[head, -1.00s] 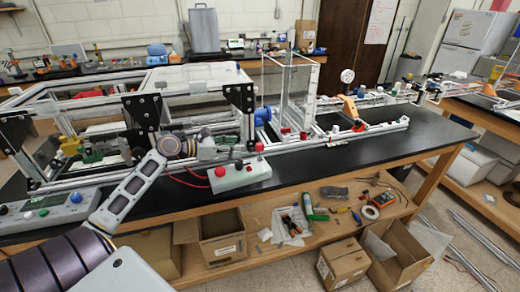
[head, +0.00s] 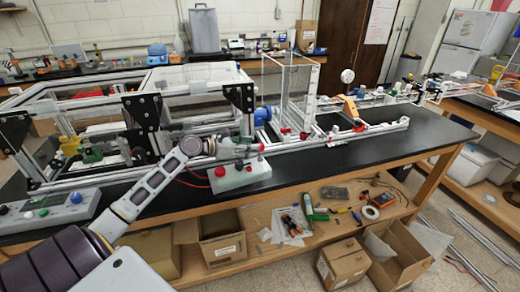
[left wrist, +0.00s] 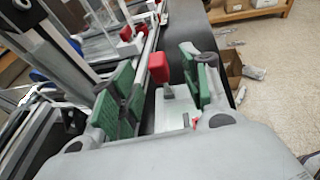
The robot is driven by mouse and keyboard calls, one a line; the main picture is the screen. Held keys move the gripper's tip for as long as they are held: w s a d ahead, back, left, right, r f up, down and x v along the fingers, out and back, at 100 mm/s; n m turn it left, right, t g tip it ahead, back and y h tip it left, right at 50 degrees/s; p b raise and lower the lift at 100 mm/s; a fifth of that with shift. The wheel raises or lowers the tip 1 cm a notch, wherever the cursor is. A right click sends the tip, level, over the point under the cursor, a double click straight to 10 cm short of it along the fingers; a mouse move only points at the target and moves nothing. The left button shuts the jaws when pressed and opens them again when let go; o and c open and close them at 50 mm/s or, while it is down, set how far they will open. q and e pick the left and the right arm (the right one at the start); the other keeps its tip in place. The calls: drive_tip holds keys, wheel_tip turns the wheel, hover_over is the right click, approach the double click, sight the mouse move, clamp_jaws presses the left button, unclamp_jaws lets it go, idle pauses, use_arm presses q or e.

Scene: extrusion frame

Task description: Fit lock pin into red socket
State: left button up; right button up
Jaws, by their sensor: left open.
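My left gripper (head: 246,150) is over a pale box (head: 240,178) on the front edge of the black bench. In the left wrist view the gripper (left wrist: 161,63) is open, with green-padded fingers. A red knob on a dark stem (left wrist: 158,67), possibly the lock pin, shows between the fingers with gaps on both sides. In the head view the red knob (head: 261,147) is at the box's right end. A round red button (head: 220,172) is on the box's front. I cannot tell which red part is the socket; a red piece (head: 285,131) is on the frame behind. My right gripper is out of view.
The aluminium extrusion frame (head: 105,90) with black plates stands behind and left of my gripper. A grey control box (head: 50,207) with knobs is at the left. The bench's front right (head: 365,150) is clear. Cartons and tools are on the lower shelf.

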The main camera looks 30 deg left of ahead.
sight(260, 144)
use_arm(q)
drive_tip(key=shift+w+d, duration=0.1)
drive_tip(key=shift+w, duration=0.1)
drive_tip(key=shift+w+d, duration=0.2)
drive_tip(key=shift+w, duration=0.2)
drive_tip(key=shift+w+d+f, duration=0.1)
drive_tip(key=shift+w+d, duration=0.15)
drive_tip(key=shift+w, duration=0.3)
drive_tip(key=shift+w+d+f, duration=0.1)
drive_tip(key=shift+w+d, duration=0.1)
drive_tip(key=shift+w, duration=0.25)
drive_tip(key=shift+w+d+f, duration=0.15)
drive_tip(key=shift+w+d, duration=0.1)
drive_tip(key=shift+w, duration=0.2)
drive_tip(key=shift+w+d+f, duration=0.1)
drive_tip(key=shift+w+d, duration=0.05)
drive_tip(key=shift+w, duration=0.1)
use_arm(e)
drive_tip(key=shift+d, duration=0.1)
